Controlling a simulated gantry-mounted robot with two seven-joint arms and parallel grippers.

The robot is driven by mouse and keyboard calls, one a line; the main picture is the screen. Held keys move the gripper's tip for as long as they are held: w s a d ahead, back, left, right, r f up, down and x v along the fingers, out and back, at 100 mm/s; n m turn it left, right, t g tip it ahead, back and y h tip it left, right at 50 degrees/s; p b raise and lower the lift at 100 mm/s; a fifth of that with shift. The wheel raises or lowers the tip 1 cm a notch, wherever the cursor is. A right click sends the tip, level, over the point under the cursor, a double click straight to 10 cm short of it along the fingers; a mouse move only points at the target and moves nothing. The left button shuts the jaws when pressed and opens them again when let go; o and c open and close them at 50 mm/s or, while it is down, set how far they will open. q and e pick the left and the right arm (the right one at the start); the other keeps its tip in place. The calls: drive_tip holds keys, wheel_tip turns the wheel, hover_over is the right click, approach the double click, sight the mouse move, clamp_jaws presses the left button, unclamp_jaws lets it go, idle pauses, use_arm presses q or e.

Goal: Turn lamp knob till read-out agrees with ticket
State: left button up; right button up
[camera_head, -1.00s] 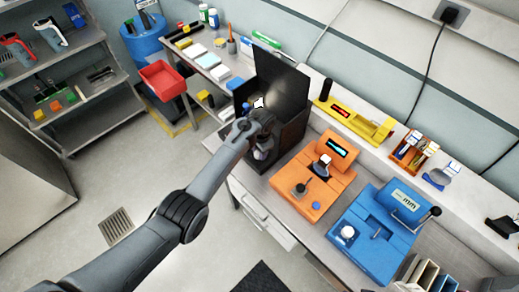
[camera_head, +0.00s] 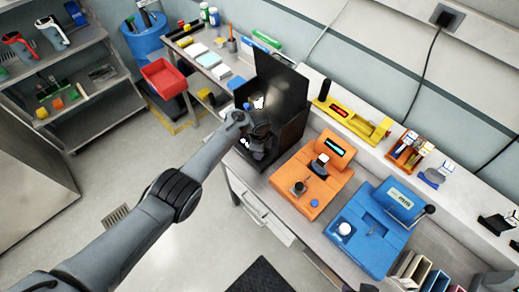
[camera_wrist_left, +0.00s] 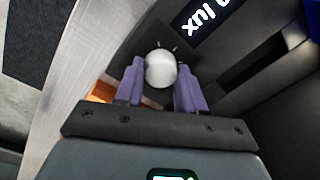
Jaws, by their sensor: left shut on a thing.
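The black lamp station with its tall upright panel (camera_head: 284,85) stands at the left end of the bench. My left gripper (camera_head: 256,150) is low inside its front, and the station hides much of it. In the left wrist view, the purple fingers of my left gripper (camera_wrist_left: 160,82) are shut on a round white knob (camera_wrist_left: 161,68), one pad on each side. Tick marks show on the dark face behind it. The read-out (camera_wrist_left: 208,16) shows "lux" upside down, its number cut off by the frame edge. I cannot make out a ticket. My right gripper is out of view.
An orange module (camera_head: 327,178) and a blue module (camera_head: 367,240) stand to the right on the bench. A yellow device (camera_head: 352,124) is on the ledge behind. A red bin (camera_head: 164,77) and a shelf rack are at the left. Floor in front is open.

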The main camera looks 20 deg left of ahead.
use_arm(q)
drive_tip(key=m, duration=0.2)
drive_tip(key=m+b, duration=0.1)
drive_tip(key=shift+a+f+m, duration=0.1)
drive_tip(key=shift+f+m, duration=0.1)
drive_tip(key=shift+m, duration=0.2)
drive_tip(key=shift+s+m+b, duration=0.1)
drive_tip(key=shift+m+b, duration=1)
drive_tip(key=shift+m, duration=1.1)
drive_tip(key=shift+r, duration=0.1)
drive_tip(key=o, duration=1.1)
drive_tip(key=shift+c, duration=0.2)
drive_tip(key=shift+r, duration=0.1)
